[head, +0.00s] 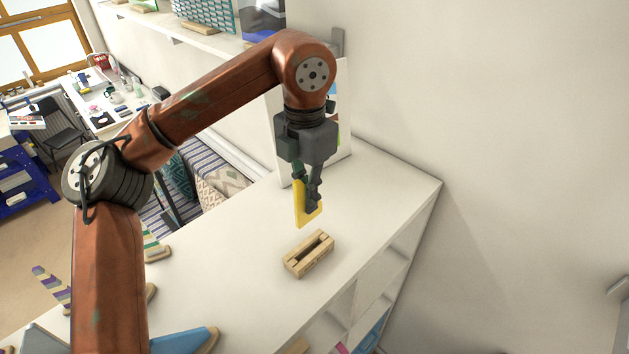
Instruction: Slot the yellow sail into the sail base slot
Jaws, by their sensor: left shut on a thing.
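The yellow sail (301,208) is a thin flat piece held upright in my left gripper (309,194). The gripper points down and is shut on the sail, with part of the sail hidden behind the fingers. The sail base (298,264) is a light wooden block with a dark slot (310,251) along its top. It stands on the white shelf top. The sail is above and behind the base in the picture, apart from it. The slot looks empty. My right gripper is not in view.
The white shelf top (375,205) is clear around the base. A white panel (338,128) stands behind my left gripper. A wall borders the right side.

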